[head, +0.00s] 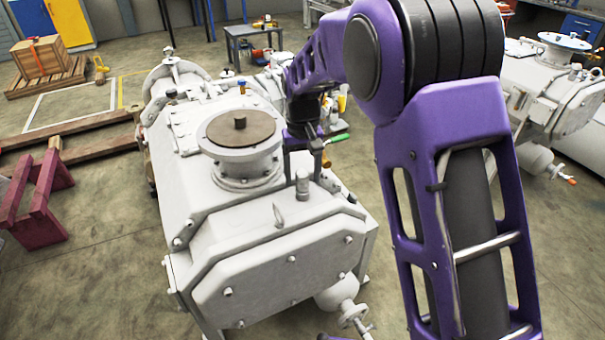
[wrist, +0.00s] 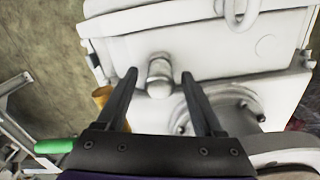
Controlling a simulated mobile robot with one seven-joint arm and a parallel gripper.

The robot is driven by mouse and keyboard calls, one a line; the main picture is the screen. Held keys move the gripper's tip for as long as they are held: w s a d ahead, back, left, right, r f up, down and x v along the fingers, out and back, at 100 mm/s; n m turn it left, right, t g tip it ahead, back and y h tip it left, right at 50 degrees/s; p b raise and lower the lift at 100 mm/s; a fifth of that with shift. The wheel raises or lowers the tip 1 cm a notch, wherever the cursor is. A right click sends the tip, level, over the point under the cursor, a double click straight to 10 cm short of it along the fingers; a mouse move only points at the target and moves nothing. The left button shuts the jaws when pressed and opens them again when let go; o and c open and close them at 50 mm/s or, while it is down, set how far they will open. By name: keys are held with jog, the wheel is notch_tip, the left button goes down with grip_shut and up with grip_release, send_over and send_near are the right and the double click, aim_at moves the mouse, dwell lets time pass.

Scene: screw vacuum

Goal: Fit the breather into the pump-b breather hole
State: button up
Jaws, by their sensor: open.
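A short grey cylinder with a rounded cap, which looks like the breather (head: 302,184), stands upright on top of the white pump (head: 255,252), right of the large round flange. It also shows in the wrist view (wrist: 159,72). My gripper (head: 303,162) is right above it, pointing down. In the wrist view my gripper (wrist: 159,76) is open, with one finger on each side of the breather and a visible gap to each. The breather's lower end and any hole under it are hidden, so I cannot tell how deep it sits.
The flange with a brown disc (head: 240,130) rises close to the left of my gripper. A pointed lug (head: 279,216) stands in front. A tool with a green handle (head: 340,138) lies behind, near a yellow item (wrist: 102,95). Another white pump (head: 545,85) stands at right.

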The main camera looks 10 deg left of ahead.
aim_at(303, 172)
notch_tip(303, 172, up, 12)
jog(key=p, duration=0.1)
jog(key=shift+r+p, duration=0.15)
jog(key=shift+p, duration=0.2)
